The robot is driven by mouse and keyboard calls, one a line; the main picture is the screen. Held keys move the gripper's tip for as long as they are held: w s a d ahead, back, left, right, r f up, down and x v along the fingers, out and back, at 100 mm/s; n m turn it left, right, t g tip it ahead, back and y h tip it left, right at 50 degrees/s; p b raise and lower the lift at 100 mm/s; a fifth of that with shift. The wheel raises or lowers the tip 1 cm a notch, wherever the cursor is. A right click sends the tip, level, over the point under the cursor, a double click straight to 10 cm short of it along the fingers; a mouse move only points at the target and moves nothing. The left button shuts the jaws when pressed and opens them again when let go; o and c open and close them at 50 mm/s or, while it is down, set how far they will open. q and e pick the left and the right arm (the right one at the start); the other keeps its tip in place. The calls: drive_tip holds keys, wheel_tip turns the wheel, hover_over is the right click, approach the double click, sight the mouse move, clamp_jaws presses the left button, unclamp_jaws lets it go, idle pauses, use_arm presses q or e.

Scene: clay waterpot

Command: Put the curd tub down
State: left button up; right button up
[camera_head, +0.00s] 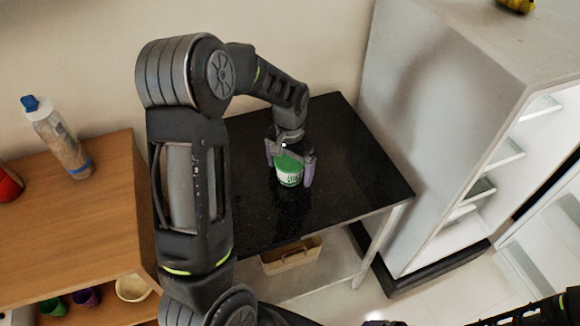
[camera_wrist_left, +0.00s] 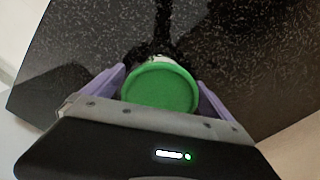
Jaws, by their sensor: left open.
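The curd tub (camera_head: 289,172) is white with a green lid and stands upright on the black speckled table (camera_head: 362,178). My left gripper (camera_head: 290,172) is open around the tub, with one purple finger on either side. In the left wrist view the green lid of the tub (camera_wrist_left: 160,87) lies between the two spread fingers (camera_wrist_left: 160,85), with a narrow gap at least on the right side. The table top (camera_wrist_left: 248,60) fills most of that view. My right gripper is not clearly seen; only a dark arm part shows at the lower right of the head view.
A wooden shelf unit (camera_head: 75,225) with a bottle (camera_head: 57,138) stands to the left. An open white fridge (camera_head: 440,120) stands to the right of the table. A basket (camera_head: 291,256) sits under the table. The table top around the tub is clear.

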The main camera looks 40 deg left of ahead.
sight(290, 159)
use_arm(q)
drive_tip(key=shift+r, duration=0.25)
wheel_tip(290, 159, up, 12)
drive_tip(key=shift+f+b, duration=0.1)
drive_tip(key=shift+b, duration=0.25)
idle(0.5)
